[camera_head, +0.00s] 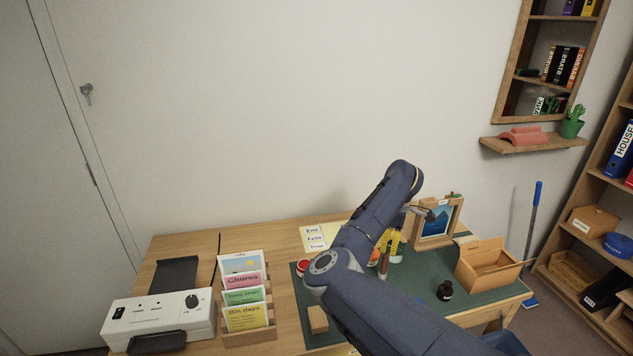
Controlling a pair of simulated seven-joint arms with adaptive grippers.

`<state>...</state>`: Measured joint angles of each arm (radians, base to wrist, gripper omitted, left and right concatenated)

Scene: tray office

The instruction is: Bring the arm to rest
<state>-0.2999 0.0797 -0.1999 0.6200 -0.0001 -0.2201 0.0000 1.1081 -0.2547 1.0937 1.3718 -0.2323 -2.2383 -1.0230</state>
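My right arm (345,240) comes in from the bottom right, bends over the desk and reaches up and away toward the back. My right gripper (421,212) is small and partly hidden behind the wrist, just left of the wooden picture frame (453,236). I cannot tell whether its fingers are open or shut, or whether it touches the frame. My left gripper is not in view.
The desk holds a green mat (485,302), an open wooden box (487,266), a dark bottle (445,291), a card rack (247,335) and a white control box (160,318). Pencils (384,262) stand close by the arm. Above the desk, the air toward the wall is clear.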

